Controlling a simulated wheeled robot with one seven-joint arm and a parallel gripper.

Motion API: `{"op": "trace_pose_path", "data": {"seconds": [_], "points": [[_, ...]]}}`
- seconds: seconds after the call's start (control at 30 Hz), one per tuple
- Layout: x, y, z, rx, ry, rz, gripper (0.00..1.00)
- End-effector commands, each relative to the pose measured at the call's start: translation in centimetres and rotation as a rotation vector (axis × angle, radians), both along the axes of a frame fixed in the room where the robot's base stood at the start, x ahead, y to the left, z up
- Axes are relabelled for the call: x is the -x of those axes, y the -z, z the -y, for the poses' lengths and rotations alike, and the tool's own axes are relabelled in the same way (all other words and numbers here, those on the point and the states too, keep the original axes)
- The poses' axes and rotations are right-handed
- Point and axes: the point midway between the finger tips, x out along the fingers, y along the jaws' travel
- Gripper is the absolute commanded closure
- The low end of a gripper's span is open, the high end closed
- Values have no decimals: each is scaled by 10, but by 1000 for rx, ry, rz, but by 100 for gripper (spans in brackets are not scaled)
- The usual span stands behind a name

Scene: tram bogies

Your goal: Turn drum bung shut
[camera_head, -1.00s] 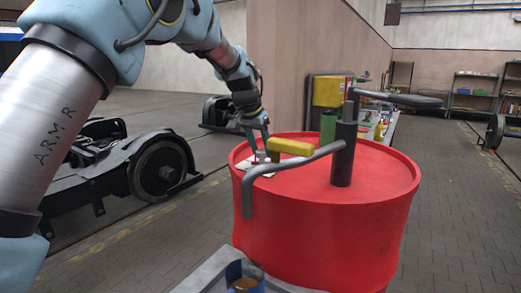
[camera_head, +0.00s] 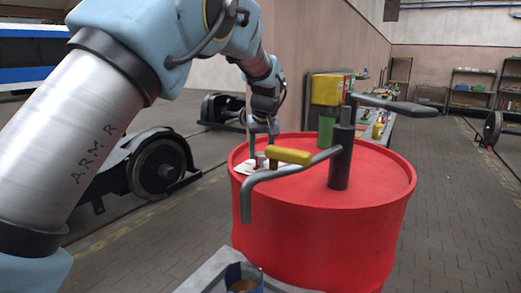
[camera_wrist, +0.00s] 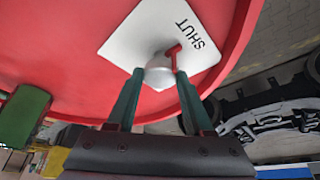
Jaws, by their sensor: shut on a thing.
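The red drum (camera_head: 320,220) stands upright in front of me. A white plate (camera_wrist: 120,40) marked SHUT lies on its lid near the rim; the same plate shows in the head view (camera_head: 244,167). The pale grey bung (camera_wrist: 159,76) sits at the plate's edge, with a red bar (camera_wrist: 173,51) beside it, close to the word SHUT. My gripper (camera_wrist: 155,78) has its green fingers closed on the bung from both sides.
A hand pump with a dark post (camera_head: 341,160), a bent spout and a crank rises from the lid. A blue can (camera_head: 244,278) stands in front.

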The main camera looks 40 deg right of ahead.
Motion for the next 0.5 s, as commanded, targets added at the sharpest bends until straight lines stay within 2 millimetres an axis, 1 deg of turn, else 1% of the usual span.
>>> {"op": "trace_pose_path", "data": {"seconds": [0.2, 0.5], "points": [[0, -1, 1, 0, -47, 0, 100], [0, 0, 1, 1, -57, -1, 100]]}}
